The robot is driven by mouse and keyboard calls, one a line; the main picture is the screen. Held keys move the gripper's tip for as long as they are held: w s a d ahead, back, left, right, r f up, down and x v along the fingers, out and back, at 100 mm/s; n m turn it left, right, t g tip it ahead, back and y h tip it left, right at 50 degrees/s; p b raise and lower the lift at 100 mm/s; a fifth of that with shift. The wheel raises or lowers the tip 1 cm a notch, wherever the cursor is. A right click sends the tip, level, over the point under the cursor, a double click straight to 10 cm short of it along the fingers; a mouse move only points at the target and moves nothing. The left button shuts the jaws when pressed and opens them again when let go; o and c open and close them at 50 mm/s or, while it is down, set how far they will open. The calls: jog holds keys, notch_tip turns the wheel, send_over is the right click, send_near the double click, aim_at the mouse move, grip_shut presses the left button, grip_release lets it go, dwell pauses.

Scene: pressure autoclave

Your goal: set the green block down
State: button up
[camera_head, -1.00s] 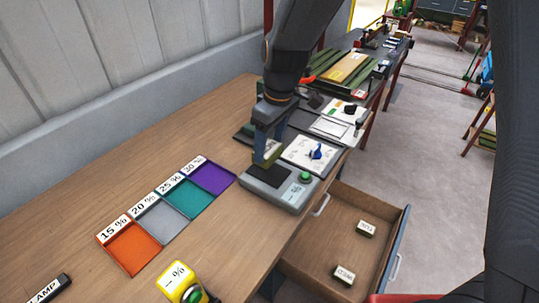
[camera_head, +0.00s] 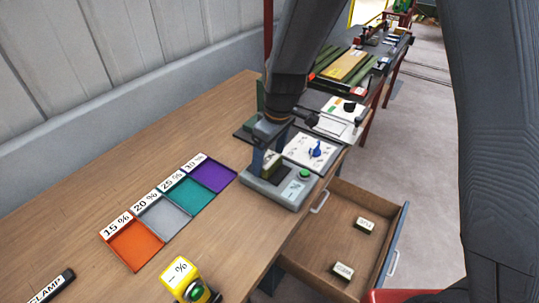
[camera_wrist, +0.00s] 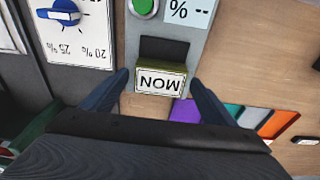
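The green block (camera_head: 272,164), with a white label reading MON in the wrist view (camera_wrist: 160,80), rests on the dark pad of the grey meter (camera_head: 268,192). The meter has a green button and a display reading "% --" in the wrist view (camera_wrist: 186,12). My gripper (camera_head: 270,155) is above the meter, its fingers on either side of the block. In the wrist view my gripper (camera_wrist: 158,76) is open, with a narrow gap between each finger and the block. Part of the block is hidden behind a finger in the head view.
Orange, grey, teal and purple trays (camera_head: 137,243) labelled with percentages lie to the left. A yellow device (camera_head: 182,280) stands at the front. An open drawer (camera_head: 335,235) holds two labelled blocks. A dial panel (camera_head: 312,151) is behind the meter. Bare bench lies left of the trays.

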aim_at(275, 163)
jog(key=shift+r, duration=0.1)
notch_tip(275, 163, up, 12)
jog(key=d+b, duration=0.1)
jog(key=b, duration=0.2)
jog(key=shift+s+d, duration=0.3)
jog(key=shift+s, duration=0.15)
jog(key=s+d+f+m, duration=0.2)
jog(key=s+d+m, duration=0.1)
jog(key=d, duration=0.4)
jog(key=s+d+f+m+h, duration=0.1)
jog(key=s+d+f+m, duration=0.2)
jog(key=d, duration=0.4)
jog(key=s+d+f+m, duration=0.2)
jog(key=s+d+m, duration=0.3)
jog(key=d, duration=0.3)
jog(key=shift+f+m+t+h, duration=0.3)
jog(key=shift+f+m, duration=0.1)
jog(key=shift+m, duration=0.1)
jog(key=shift+f+b, duration=0.3)
jog(key=shift+b, duration=0.05)
